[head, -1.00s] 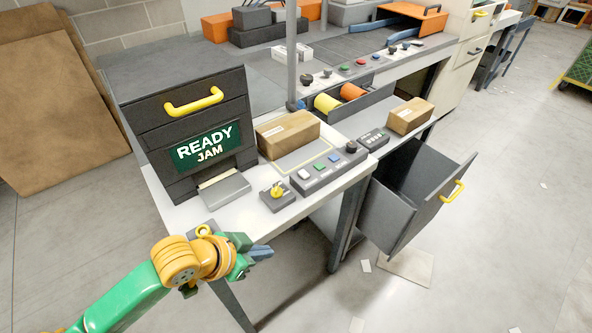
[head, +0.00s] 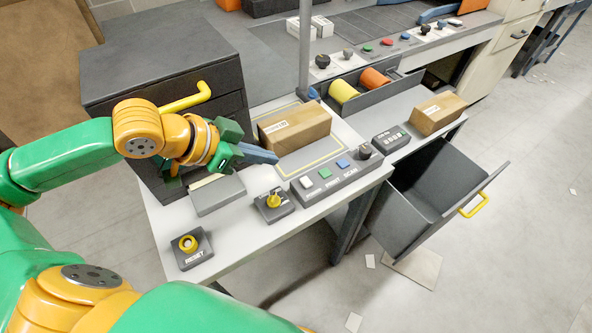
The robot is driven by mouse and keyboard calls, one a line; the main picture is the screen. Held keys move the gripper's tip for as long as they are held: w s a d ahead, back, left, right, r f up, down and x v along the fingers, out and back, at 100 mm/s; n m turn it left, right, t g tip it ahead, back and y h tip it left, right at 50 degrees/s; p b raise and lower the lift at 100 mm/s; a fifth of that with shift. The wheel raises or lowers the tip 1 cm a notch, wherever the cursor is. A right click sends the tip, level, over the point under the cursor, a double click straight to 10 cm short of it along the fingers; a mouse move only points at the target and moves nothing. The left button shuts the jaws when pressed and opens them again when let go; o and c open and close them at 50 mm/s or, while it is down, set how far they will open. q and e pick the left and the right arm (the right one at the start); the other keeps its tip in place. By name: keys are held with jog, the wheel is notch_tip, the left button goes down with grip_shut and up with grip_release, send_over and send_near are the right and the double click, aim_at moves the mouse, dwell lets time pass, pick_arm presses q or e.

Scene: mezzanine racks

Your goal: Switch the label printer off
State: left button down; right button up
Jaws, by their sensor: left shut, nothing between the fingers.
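The label printer (head: 145,88) is the dark box with a yellow handle (head: 188,99) at the back left of the white-topped bench. My left arm covers much of its front, including the READY / JAM panel. My left gripper (head: 274,156) is shut and empty, in front of the printer and above its grey outlet tray (head: 217,194). A small dark box with a yellow rotary knob (head: 274,200) is on the bench, below and apart from the fingertips in the picture. A RESET box with a round yellow button (head: 187,245) sits near the front left corner. My right gripper is out of view.
A carton (head: 295,128) lies on the bench just beyond the fingertips. A control strip (head: 330,184) has white, green and blue buttons and a black knob. An open grey drawer (head: 425,208) juts out at the right. A post (head: 305,50) rises behind.

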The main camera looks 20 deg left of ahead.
aim_at(306, 176)
pick_arm(q)
jog(key=p+x, duration=0.1)
jog(key=x, duration=0.8)
jog(key=shift+w, duration=0.35)
jog(key=f, duration=0.4)
jog(key=shift+w+d, duration=0.15)
jog(key=shift+w, duration=0.05)
jog(key=shift+f, duration=0.4)
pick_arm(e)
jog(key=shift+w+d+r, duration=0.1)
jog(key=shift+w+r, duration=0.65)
pick_arm(q)
jog(key=shift+f+g, duration=0.2)
jog(key=shift+g, duration=0.1)
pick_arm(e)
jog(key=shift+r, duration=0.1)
pick_arm(q)
jog(key=shift+p, duration=0.4)
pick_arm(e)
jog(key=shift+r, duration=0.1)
